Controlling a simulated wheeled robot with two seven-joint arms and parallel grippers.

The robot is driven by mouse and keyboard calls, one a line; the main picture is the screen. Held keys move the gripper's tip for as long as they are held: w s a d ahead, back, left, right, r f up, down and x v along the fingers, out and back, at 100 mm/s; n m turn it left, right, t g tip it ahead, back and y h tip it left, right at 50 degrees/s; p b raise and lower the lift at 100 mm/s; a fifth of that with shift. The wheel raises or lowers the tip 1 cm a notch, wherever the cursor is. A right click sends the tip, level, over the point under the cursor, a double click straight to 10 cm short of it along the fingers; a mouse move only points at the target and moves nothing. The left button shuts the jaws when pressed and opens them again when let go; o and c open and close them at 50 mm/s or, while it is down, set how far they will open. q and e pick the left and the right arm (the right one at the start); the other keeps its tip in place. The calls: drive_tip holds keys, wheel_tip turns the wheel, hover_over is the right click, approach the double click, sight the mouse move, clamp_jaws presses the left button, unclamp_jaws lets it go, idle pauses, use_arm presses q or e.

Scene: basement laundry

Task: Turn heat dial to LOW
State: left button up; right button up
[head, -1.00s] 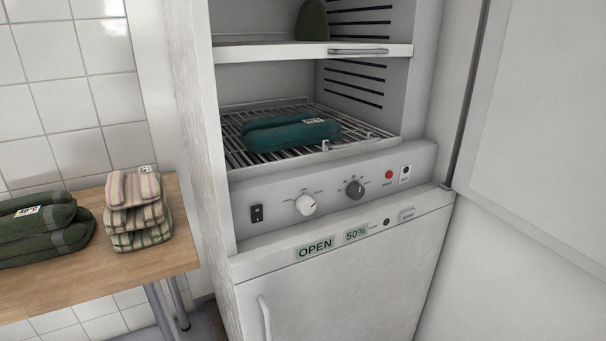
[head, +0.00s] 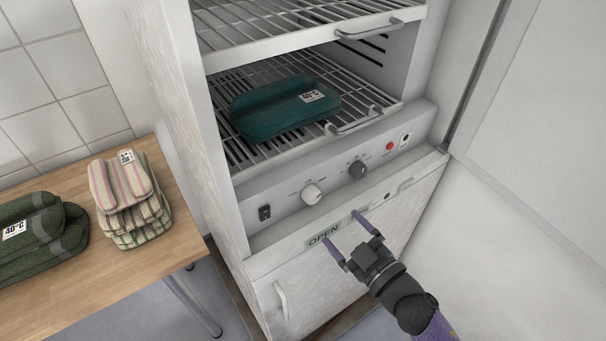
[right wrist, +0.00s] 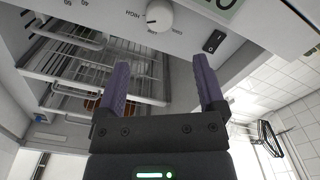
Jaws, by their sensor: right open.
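The control strip of the white cabinet carries a white dial (head: 312,194) and a dark grey dial (head: 357,170). The labels are too small in the head view to tell which is the heat dial. My right gripper (head: 341,228) is open and empty, in front of the panel below the dials, touching neither. In the right wrist view, the white dial (right wrist: 159,15) shows upside down beyond the open fingers, with what looks like HIGH beside it. The pointer setting is unclear. My left gripper is not in view.
A black switch (head: 265,212) and a red button (head: 390,146) share the strip. A teal folded bundle (head: 285,105) lies on the wire rack above. The open door (head: 540,130) stands at the right. A wooden table (head: 150,270) with folded textiles is at the left.

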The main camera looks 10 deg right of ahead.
sight(314, 199)
drive_tip(key=b+x, duration=0.1)
drive_tip(key=x, duration=0.7)
drive_tip(key=shift+f+b, duration=0.25)
drive_tip(key=shift+b, duration=0.15)
drive_tip(key=shift+w+a+r, duration=0.1)
drive_tip(key=shift+w+a, duration=0.05)
drive_tip(key=shift+w, duration=0.4)
drive_tip(key=shift+c, duration=0.4)
drive_tip(key=c, duration=0.5)
clamp_jaws()
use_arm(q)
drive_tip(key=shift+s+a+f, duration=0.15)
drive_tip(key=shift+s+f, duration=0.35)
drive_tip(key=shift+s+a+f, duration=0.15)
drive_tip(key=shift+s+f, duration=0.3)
